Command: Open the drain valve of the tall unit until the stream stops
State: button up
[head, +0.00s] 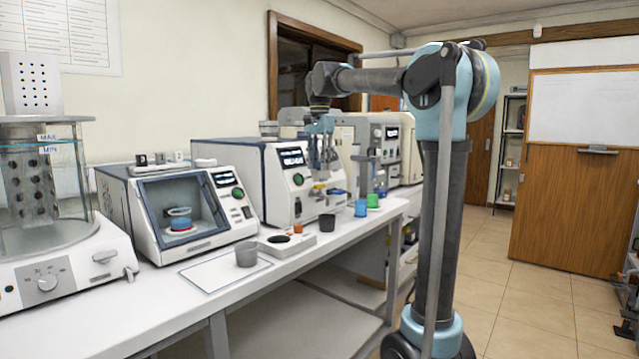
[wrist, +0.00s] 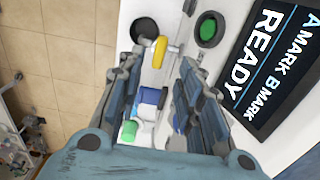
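The white unit (head: 285,180) with the small lit screen stands mid-bench, and my gripper (head: 322,166) hangs in front of its face. In the wrist view its screen (wrist: 272,62) reads "A MARK B MARK READY". A yellow lever (wrist: 160,52), seemingly the drain valve, lies between and just beyond the fingertips of my gripper (wrist: 160,64). The fingers are spread apart, with nothing held. The yellow part also shows below my fingers in the head view (head: 318,188). I cannot make out any stream.
Blue (head: 361,208) and green (head: 373,200) vessels stand to the right. A windowed machine (head: 180,210) is on the left.

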aim_at(320, 186)
jog(key=shift+f, duration=3.15)
jog(key=shift+c, duration=0.5)
grip_shut()
